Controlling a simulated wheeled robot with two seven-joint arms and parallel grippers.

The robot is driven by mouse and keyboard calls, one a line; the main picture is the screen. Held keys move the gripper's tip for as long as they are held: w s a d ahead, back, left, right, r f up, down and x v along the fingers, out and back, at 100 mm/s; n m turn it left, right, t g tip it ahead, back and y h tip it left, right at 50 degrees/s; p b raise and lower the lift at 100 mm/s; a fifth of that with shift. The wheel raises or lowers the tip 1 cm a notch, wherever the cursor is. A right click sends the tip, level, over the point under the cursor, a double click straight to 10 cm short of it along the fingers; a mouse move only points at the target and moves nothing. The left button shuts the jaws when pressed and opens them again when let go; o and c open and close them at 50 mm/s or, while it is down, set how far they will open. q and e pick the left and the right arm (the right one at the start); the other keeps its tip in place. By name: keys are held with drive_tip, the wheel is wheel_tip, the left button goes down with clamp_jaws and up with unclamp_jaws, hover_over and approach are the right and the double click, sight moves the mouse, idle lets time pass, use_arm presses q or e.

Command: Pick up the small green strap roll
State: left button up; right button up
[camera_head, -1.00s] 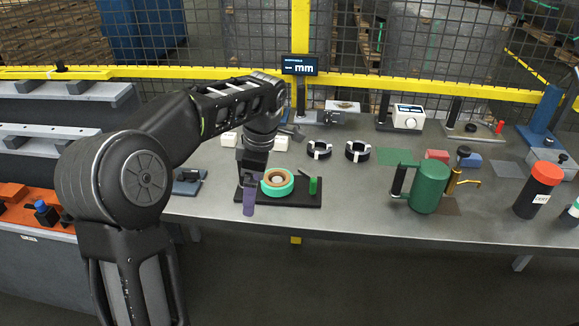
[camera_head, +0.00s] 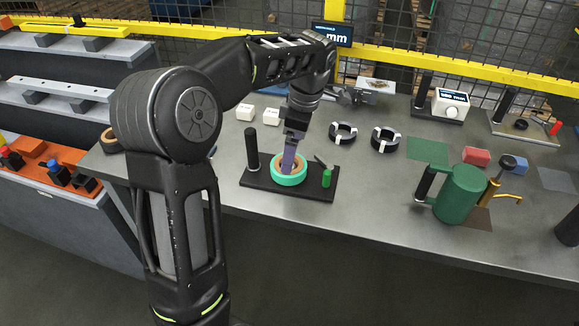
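The small green strap roll (camera_head: 289,182) lies flat, a teal-green ring with a tan inner core, on a black base plate (camera_head: 260,187) on the steel table. My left gripper (camera_head: 288,166) reaches down from above. Its purple finger overlaps the roll's middle, with its tip at or just above the core. Only one finger shows clearly, so I cannot tell the opening or whether it touches the roll. My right gripper is not in view.
A black post (camera_head: 252,150) and a small green cylinder (camera_head: 326,178) stand on the plate either side of the roll. Two black-and-white rings (camera_head: 343,134) (camera_head: 384,140) lie behind right. A green dispenser (camera_head: 459,195) stands further right.

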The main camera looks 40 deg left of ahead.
sight(298, 175)
use_arm(q)
drive_tip(key=shift+a+f, duration=0.1)
drive_tip(key=shift+f, duration=0.45)
drive_tip(key=shift+s+a+f+p, duration=0.1)
drive_tip(key=shift+a+f+p, duration=0.1)
drive_tip(key=shift+f, duration=0.65)
drive_tip(key=shift+s+a+f+p, duration=0.15)
drive_tip(key=shift+f+p, duration=0.1)
drive_tip(key=shift+f, duration=0.6)
drive_tip(key=shift+w+a+f+p, duration=0.1)
drive_tip(key=shift+a+f+p, duration=0.1)
drive_tip(key=shift+f, duration=0.65)
drive_tip(key=shift+c, duration=0.4)
drive_tip(key=c, duration=1.5)
